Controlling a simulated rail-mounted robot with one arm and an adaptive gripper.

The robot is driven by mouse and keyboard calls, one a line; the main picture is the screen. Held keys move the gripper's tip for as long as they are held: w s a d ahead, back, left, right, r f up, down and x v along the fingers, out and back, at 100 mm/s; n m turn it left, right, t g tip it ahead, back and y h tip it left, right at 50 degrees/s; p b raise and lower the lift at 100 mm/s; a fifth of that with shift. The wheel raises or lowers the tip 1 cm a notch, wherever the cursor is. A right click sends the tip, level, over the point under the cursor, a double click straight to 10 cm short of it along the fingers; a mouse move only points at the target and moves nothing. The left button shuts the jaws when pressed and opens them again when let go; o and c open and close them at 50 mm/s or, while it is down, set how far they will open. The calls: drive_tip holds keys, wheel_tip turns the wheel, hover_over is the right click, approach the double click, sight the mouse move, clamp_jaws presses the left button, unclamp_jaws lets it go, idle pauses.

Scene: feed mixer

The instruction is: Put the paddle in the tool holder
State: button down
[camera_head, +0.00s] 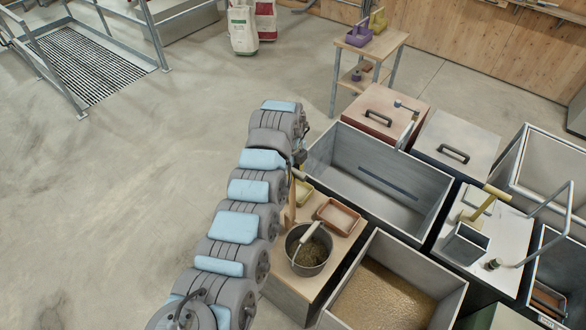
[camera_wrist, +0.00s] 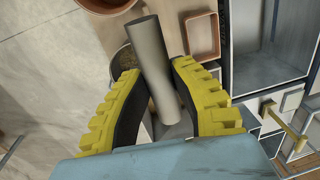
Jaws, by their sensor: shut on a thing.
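My gripper (camera_wrist: 160,95) has its yellow-backed fingers closed around a thick, pale grey-beige round handle, which I take to be the paddle (camera_wrist: 158,70). My gripper is mostly hidden there by the arm. A grey open-topped box (camera_head: 466,244), likely the tool holder, stands on a white-topped cabinet at the right. A yellow T-handled thing (camera_head: 488,200) stands by it; it also shows in the wrist view (camera_wrist: 285,128).
A bucket of feed (camera_head: 310,252) with a pale handle across it stands on the wooden counter, near a brown tray (camera_head: 338,216) and a yellowish tray (camera_head: 303,192). An empty grey bin (camera_head: 375,180) and a grain bin (camera_head: 380,300) lie between counter and white-topped cabinet. Open floor is left.

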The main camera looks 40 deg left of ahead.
drive_tip(key=shift+w+f, duration=0.1)
drive_tip(key=shift+f, duration=0.05)
drive_tip(key=c, duration=1)
unclamp_jaws()
drive_tip(key=r, duration=0.4)
drive_tip(key=s+r+b, duration=0.1)
drive_tip(key=r, duration=0.3)
drive_tip(key=r+b, duration=0.1)
drive_tip(key=r, duration=0.3)
drive_tip(key=shift+s+r, duration=0.1)
drive_tip(key=shift+s, duration=0.05)
drive_tip(key=shift+d, duration=0.1)
